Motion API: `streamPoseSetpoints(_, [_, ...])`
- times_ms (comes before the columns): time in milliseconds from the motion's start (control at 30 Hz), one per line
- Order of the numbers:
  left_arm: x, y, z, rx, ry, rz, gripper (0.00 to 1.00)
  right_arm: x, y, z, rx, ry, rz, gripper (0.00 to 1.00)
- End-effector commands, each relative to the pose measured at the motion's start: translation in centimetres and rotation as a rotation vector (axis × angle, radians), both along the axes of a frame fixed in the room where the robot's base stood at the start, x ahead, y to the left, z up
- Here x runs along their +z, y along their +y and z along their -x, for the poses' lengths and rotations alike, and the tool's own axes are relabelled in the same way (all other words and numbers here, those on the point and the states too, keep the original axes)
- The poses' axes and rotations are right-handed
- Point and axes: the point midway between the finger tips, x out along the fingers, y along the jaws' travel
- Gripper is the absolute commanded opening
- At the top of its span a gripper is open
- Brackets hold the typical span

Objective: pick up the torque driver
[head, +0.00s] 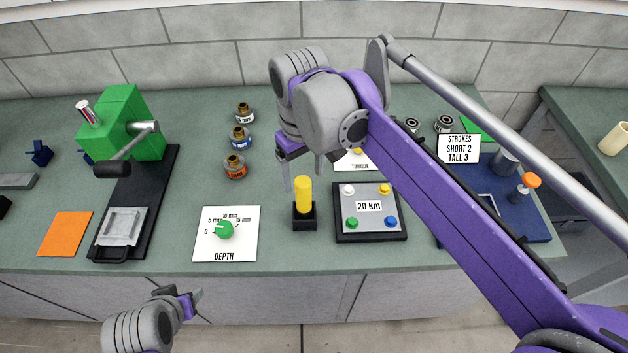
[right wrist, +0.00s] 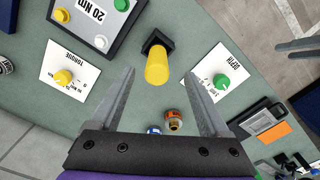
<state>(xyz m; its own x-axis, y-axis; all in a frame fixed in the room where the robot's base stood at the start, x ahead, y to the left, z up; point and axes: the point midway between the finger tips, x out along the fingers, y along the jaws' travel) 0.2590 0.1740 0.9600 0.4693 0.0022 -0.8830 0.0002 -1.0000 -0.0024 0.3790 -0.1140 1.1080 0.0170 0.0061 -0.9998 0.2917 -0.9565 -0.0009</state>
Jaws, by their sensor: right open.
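The torque driver appears to be the yellow-handled piece (head: 303,193), standing upright in a small black square holder (head: 304,220) near the counter's front edge. It also shows in the right wrist view (right wrist: 157,66), between and just beyond the fingertips. My right gripper (head: 302,182) is open and empty, pointing down, with its fingers on either side of the yellow handle's top in the head view. Whether they touch it I cannot tell. My left gripper (head: 194,297) is low in front of the counter, away from the driver; its jaw opening is unclear.
A grey button box marked 20 Nm (head: 370,233) stands close right of the holder. A DEPTH dial card (head: 240,245) lies to the left. A green press (head: 122,120) is farther left. The TORQUE card (head: 345,163) lies behind.

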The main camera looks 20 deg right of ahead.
Motion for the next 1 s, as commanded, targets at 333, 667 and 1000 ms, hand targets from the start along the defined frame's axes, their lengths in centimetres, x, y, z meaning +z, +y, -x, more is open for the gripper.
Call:
streamPoseSetpoints(333, [-0.4,0.0,0.2,0.0,0.003,0.0,0.5,-2.9,0.4,-0.4,0.014,0.022,0.004,0.79])
streamPoseSetpoints(667, [-0.5,0.0,0.2,0.0,0.004,0.0,0.5,-6.0,0.3,-0.6,0.013,0.021,0.003,0.79])
streamPoseSetpoints(1000, [-0.5,0.0,0.2,0.0,0.004,0.0,0.5,-10.3,0.1,-0.9,0.013,0.021,0.003,0.79])
